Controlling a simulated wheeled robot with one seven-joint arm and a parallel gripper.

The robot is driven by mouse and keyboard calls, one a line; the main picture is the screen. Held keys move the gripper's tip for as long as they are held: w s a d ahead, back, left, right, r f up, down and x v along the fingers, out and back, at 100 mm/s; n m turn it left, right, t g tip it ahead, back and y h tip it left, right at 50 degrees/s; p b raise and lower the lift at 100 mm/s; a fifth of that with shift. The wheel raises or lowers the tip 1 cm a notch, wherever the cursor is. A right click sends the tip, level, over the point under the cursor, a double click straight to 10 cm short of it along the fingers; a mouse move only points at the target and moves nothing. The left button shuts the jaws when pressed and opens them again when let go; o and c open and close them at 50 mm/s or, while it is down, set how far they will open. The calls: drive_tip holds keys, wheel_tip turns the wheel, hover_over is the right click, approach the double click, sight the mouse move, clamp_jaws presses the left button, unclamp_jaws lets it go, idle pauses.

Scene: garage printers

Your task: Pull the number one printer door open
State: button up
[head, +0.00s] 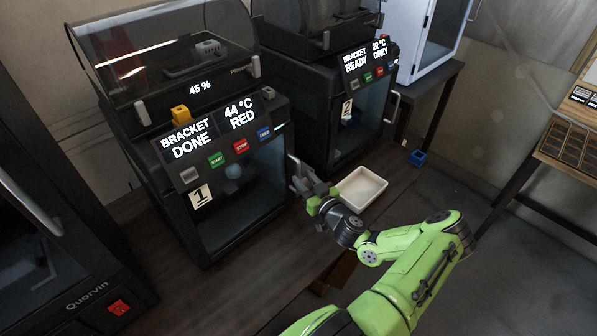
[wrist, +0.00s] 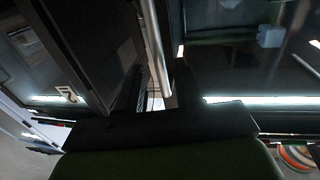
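The number one printer (head: 180,165) is the dark printer on the bench at left, with a "1" label and a "BRACKET DONE" display. Its glass door (head: 240,205) looks closed in the head view. A pale handle (head: 296,166) shows at the door's right edge, partly hidden by my gripper. My gripper (head: 305,183) is at that right edge, against or very close to the handle. In the wrist view a silver handle bar (wrist: 156,45) runs down to between the dark finger parts of my gripper (wrist: 155,100). Whether the fingers grip it is too dark to tell.
The number two printer (head: 350,115) stands just behind to the right. A white tray (head: 361,188) lies on the bench near my gripper. A blue bin (head: 417,157) is further right. The bench front is clear.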

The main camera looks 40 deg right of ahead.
sight(298, 174)
drive_tip(key=w, duration=0.3)
drive_tip(key=shift+w+d, duration=0.3)
drive_tip(key=shift+c, duration=0.2)
clamp_jaws()
